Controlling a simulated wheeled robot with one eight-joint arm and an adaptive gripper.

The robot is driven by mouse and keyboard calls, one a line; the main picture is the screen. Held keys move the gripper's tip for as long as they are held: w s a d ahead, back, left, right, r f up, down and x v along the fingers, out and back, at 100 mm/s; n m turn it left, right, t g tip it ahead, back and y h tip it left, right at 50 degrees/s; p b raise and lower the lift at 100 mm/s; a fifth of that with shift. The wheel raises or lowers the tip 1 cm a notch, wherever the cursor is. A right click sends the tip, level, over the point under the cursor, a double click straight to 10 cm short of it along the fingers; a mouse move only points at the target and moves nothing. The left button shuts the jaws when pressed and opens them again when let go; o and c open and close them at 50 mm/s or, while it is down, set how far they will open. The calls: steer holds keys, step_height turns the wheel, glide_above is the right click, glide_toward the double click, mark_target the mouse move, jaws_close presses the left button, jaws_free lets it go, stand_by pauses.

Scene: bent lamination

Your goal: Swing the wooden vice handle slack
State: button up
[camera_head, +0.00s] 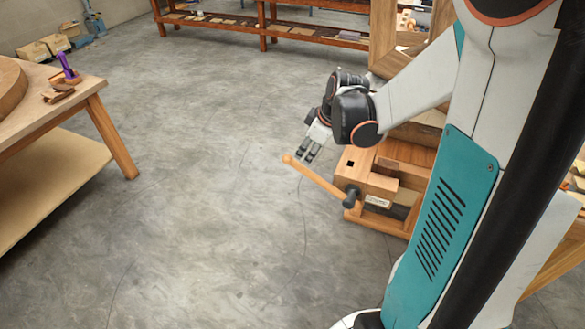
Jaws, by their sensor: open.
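The wooden vice handle (318,178) is a light brown rod with a rounded knob at its upper-left end. It slants down to the right into a dark metal hub (351,195) on the wooden vice (370,170). The vice is at the right of centre, partly covered by my arm. My gripper (308,155) points down just above and right of the knob end of the handle. Its fingers are open. Whether they touch the handle cannot be told from this view.
A wooden table (65,110) with a purple-handled tool (67,68) stands at the left. A long shelf bench (225,24) runs along the back. Open grey floor (200,190) lies between. My arm and column block much of the right side.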

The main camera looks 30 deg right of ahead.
mark_target(298, 164)
steer(key=b+x, duration=0.3)
steer(key=x, duration=0.9)
steer(key=shift+f+b, duration=0.2)
steer(key=shift+b, duration=0.2)
jaws_close()
